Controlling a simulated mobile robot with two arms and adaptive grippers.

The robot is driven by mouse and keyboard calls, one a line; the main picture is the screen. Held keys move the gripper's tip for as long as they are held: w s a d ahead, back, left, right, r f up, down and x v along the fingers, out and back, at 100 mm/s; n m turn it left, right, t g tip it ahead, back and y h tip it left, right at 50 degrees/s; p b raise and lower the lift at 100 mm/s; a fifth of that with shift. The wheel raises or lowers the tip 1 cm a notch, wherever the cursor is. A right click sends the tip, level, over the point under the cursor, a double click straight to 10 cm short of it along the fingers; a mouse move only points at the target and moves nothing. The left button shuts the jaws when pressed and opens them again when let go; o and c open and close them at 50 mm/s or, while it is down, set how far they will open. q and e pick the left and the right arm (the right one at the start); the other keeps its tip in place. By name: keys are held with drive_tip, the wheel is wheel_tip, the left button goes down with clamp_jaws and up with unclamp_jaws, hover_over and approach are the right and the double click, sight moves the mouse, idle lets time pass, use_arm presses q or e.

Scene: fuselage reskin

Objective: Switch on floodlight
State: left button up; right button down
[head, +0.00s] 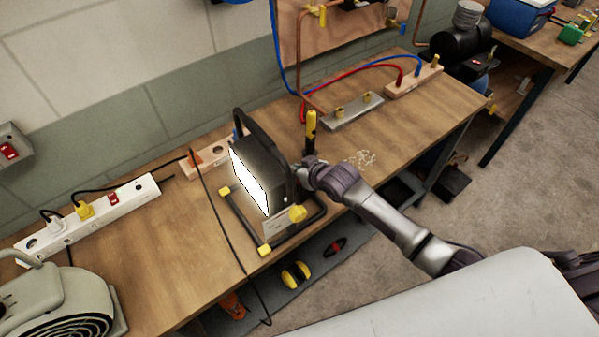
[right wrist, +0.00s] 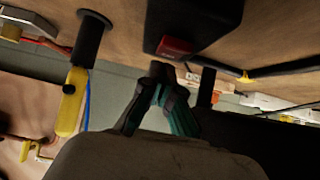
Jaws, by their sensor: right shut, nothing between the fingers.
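The floodlight (head: 262,165) stands on the wooden bench in its black tube frame with yellow feet. Its front face glows bright white in the head view. In the right wrist view its dark housing (right wrist: 215,20) carries a red switch (right wrist: 175,47). My right gripper (head: 300,170) is behind the housing in the head view, its tips partly hidden. In the right wrist view my right gripper (right wrist: 160,70) is shut and empty, its tips close to the red switch; I cannot tell whether they touch it. My left gripper is not in view.
A yellow-handled tool (head: 311,125) stands upright behind the floodlight. A metal block (head: 352,112) lies farther right. A black cable hangs over the bench's front edge.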

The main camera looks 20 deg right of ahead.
idle(0.3)
drive_tip(key=r+p, duration=0.3)
drive_tip(key=r, duration=0.1)
drive_tip(key=shift+w+p, duration=0.3)
drive_tip(key=shift+p, duration=0.1)
drive_tip(key=shift+s+r, duration=0.25)
drive_tip(key=shift+r, duration=0.05)
drive_tip(key=s+d+r+b, duration=0.1)
drive_tip(key=s+r+b, duration=0.1)
drive_tip(key=s+r, duration=0.3)
wheel_tip(320, 180, up, 2)
drive_tip(key=shift+s+d+r, duration=0.15)
drive_tip(key=shift+s+d, duration=0.05)
drive_tip(key=shift+d, duration=0.15)
